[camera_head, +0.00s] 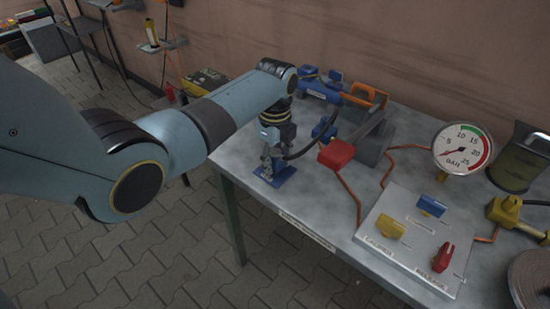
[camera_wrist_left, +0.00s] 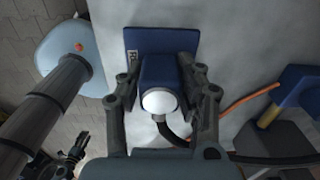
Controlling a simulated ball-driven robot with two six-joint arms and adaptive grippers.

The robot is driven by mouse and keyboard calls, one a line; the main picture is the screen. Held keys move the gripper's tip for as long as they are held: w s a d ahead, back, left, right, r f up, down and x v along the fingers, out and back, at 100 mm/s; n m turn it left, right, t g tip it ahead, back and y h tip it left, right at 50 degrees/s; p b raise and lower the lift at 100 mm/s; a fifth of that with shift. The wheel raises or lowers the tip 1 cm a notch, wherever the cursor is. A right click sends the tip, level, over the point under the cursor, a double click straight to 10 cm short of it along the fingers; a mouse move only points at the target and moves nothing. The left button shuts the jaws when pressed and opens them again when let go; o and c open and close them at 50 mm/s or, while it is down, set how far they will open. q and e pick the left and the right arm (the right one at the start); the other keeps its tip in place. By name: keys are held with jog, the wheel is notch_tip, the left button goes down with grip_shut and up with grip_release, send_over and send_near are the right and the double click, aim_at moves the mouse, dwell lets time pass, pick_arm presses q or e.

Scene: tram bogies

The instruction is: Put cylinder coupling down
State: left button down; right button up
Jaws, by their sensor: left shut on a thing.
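My left gripper (camera_head: 268,160) is over the near left corner of the metal table (camera_head: 330,190). In the left wrist view its two fingers (camera_wrist_left: 163,95) are shut on the cylinder coupling (camera_wrist_left: 160,75), a dark blue block with a white round end and a black hose. A flat blue plate (camera_wrist_left: 131,40) lies on the table at the coupling's far side; it also shows below the gripper in the head view (camera_head: 283,176). I cannot tell whether coupling and plate touch. A small dark gripper-like shape (camera_wrist_left: 75,150), likely my right gripper, shows at the lower left.
A control panel (camera_head: 415,238) with yellow, blue and red knobs and a pressure gauge (camera_head: 462,148) are to the right. Orange cables run between. The table's left edge is close.

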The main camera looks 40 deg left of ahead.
aim_at(275, 153)
pick_arm(q)
jog(key=shift+f, duration=0.35)
jog(key=c, duration=0.9)
grip_release()
jog(key=shift+r, duration=0.35)
notch_tip(275, 153, up, 13)
jog(key=p, duration=0.1)
jog(key=shift+f, duration=0.2)
